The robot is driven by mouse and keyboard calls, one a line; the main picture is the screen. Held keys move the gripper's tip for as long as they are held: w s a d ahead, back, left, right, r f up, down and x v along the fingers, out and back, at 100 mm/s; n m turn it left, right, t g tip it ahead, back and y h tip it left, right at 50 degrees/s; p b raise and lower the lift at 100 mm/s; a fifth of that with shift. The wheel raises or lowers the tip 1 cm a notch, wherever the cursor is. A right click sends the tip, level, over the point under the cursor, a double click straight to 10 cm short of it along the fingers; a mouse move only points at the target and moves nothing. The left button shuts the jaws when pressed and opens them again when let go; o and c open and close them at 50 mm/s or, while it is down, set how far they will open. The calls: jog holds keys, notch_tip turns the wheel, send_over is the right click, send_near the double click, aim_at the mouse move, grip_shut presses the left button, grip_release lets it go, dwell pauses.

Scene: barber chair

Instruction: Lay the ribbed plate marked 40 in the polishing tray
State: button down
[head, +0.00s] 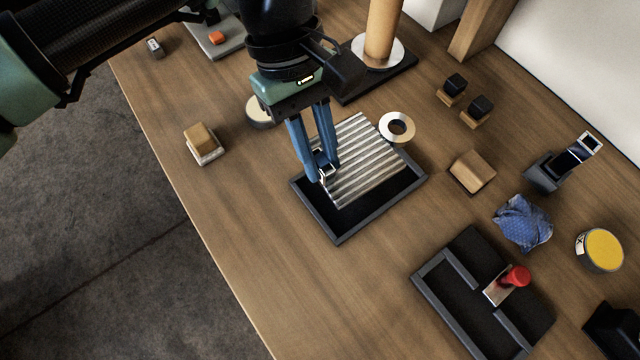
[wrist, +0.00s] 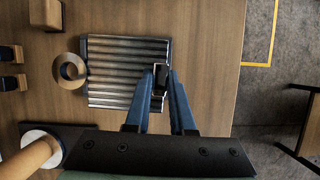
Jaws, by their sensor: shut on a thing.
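The ribbed metal plate (head: 362,160) is over the dark-rimmed polishing tray (head: 383,212) in the head view. My gripper (head: 323,172) is shut on a small fitting at the plate's left edge. In the wrist view the plate (wrist: 125,70) lies left of my gripper (wrist: 160,82), with its ribs running across the picture. I cannot tell whether the plate touches the tray floor or is held just above it. No mark 40 is readable.
A metal ring (head: 397,127) stands close to the plate's back right edge. A wooden post on a round base (head: 378,53) is behind. A wooden block (head: 472,172), blue cloth (head: 522,222) and black holder (head: 482,293) are to the right.

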jog(key=shift+s+f+n+b, duration=0.3)
jog(key=shift+s+f+b, duration=0.3)
jog(key=shift+b, duration=0.45)
jog(key=shift+f, duration=0.1)
jog(key=shift+w+f+b, duration=0.1)
jog(key=shift+f+b, duration=2.1)
jog(key=shift+f, duration=1.1)
jog(key=c, duration=0.7)
grip_release()
jog(key=p+v, duration=0.2)
jog(key=v, duration=1.1)
